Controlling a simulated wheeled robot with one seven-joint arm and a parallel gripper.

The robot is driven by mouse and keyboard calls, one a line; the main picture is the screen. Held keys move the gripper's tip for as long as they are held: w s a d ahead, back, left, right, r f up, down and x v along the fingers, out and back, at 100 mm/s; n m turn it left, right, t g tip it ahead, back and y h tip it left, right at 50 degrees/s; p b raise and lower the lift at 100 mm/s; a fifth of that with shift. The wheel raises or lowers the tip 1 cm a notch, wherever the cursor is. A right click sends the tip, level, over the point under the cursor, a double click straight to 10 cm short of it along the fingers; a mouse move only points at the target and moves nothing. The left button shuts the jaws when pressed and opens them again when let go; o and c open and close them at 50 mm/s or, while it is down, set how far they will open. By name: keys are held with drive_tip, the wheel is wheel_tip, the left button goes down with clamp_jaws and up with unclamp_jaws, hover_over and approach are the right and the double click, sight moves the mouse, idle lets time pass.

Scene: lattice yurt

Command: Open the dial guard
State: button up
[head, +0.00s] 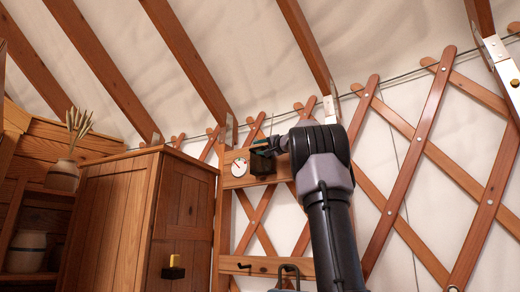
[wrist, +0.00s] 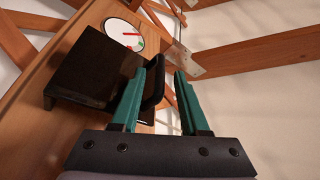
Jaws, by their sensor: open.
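A dark box-like guard (head: 262,164) sits on the wooden board to the right of a white round dial (head: 239,167). In the wrist view the guard (wrist: 95,72) is a black cover with a curved black handle (wrist: 155,88) on its right side. The dial face (wrist: 122,33) shows above it with red and green marks. My gripper (wrist: 166,72) is open, its green fingers pointing towards the guard. The handle appears between the fingers, partly hidden by the left one; I cannot tell whether they touch. In the head view my gripper (head: 262,146) is at the guard's top.
A wooden cabinet (head: 185,215) with a dark, yellow-topped fitting (head: 173,267) stands left of the board. Shelves with a vase (head: 62,177) are further left. Lattice slats (head: 405,160) cover the wall.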

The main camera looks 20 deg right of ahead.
clamp_jaws()
idle(1.4)
